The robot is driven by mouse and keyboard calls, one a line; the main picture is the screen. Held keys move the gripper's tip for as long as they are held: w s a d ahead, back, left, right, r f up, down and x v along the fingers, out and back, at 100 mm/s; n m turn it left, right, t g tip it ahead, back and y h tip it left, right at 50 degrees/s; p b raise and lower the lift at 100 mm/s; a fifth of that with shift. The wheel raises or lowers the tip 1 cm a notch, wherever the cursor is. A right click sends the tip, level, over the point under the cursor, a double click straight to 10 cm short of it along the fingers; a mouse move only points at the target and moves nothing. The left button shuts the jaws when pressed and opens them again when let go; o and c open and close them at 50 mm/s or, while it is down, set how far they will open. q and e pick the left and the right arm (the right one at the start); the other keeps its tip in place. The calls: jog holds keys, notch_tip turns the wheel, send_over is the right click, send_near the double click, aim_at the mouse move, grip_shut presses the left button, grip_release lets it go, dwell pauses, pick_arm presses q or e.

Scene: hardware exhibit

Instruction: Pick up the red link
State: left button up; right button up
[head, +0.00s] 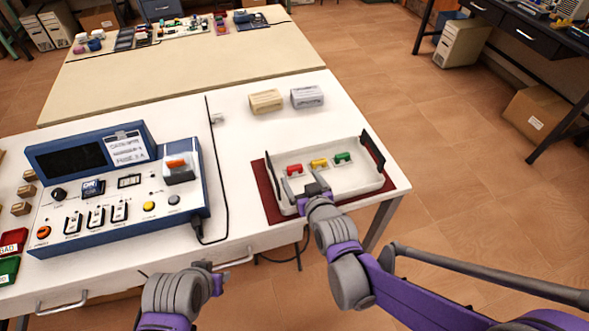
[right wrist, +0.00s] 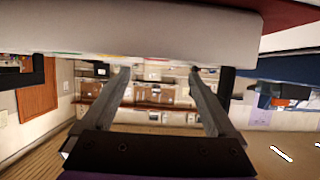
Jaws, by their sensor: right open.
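The red link (head: 294,170) lies in a white tray (head: 345,188) with dark end walls, in the head view. It is the leftmost of three small coloured pieces. My right gripper (head: 303,184) is over the near left part of the tray, just on the near side of the red link. Its fingers stand apart in the right wrist view (right wrist: 159,76), with nothing held between them. Whether a fingertip touches the tray I cannot tell. My left gripper (head: 207,268) is low, in front of the table's near edge; its jaws are too small to judge.
A yellow link (head: 319,163) and a green link (head: 342,158) lie right of the red one. The tray sits on a dark red mat (head: 268,193). A blue control console (head: 115,190) stands left. Beige (head: 266,101) and grey (head: 307,96) blocks lie behind the tray.

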aim_at(296, 169)
jog(key=shift+d+f+x, duration=0.15)
jog(key=shift+x, duration=1.4)
jog(key=shift+d+f+x, duration=0.15)
jog(key=shift+x, duration=1.4)
jog(key=shift+s, duration=0.1)
jog(key=shift+c, duration=0.3)
jog(key=c, duration=1.4)
